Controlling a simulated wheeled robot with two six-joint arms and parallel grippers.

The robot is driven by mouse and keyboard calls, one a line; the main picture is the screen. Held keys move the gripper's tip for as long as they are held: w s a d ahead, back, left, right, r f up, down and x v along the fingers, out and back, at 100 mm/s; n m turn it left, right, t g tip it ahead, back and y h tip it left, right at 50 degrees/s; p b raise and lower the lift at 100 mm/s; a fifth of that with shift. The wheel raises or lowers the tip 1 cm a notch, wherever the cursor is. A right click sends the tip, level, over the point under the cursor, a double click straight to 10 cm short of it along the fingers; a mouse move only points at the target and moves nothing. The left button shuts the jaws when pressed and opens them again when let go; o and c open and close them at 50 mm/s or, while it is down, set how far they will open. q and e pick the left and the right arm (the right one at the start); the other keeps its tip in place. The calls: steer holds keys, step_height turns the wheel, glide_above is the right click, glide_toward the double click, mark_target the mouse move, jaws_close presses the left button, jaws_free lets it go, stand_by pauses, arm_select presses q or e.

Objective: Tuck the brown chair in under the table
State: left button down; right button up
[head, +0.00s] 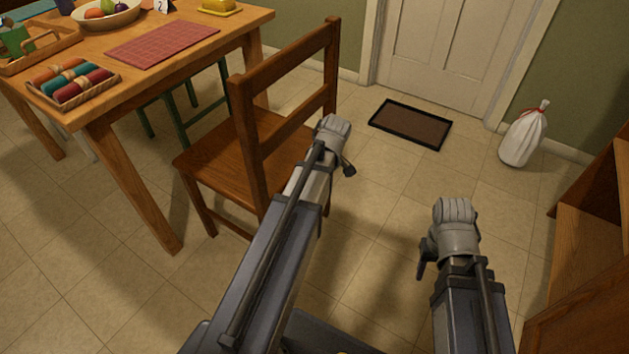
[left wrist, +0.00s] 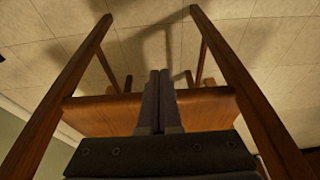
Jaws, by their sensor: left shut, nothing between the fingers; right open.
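The brown chair (head: 217,158) stands upright beside the wooden table (head: 108,112). Its seat faces the table, and its tall back is on the side away from it. The seat appears mostly outside the table edge. My left gripper (head: 348,168) is close to the chair's back, partly hidden by its own wrist in the head view. In the left wrist view its fingers (left wrist: 158,98) are shut and empty, in front of the chair seat (left wrist: 205,105) and between two wooden posts. I cannot tell whether they touch the chair. My right gripper (head: 424,260) is open over bare floor, apart from the chair.
A green chair (head: 183,125) stands partly behind the table. The table bears a red placemat (head: 163,42), a fruit bowl (head: 128,18) and a tray of rolled cloths (head: 115,82). A doormat (head: 411,124), white bag (head: 523,138) and wooden cabinet (head: 590,235) are to the right.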

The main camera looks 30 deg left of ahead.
mark_target(221, 141)
arm_select(q)
steer(key=a+f+b, duration=0.3)
steer(key=a+f, duration=0.1)
steer(key=a, duration=0.1)
steer(key=shift+w+a+f, duration=0.15)
steer(key=shift+w+f, duration=0.05)
stand_by(0.4)
steer(key=w+a, duration=0.1)
steer(key=a, duration=2)
steer(key=w+a, duration=0.1)
steer(key=a, duration=0.9)
steer(key=shift+w+a, duration=0.3)
steer(key=shift+w, duration=0.05)
steer(key=shift+a, duration=0.6)
steer(key=shift+s, duration=0.1)
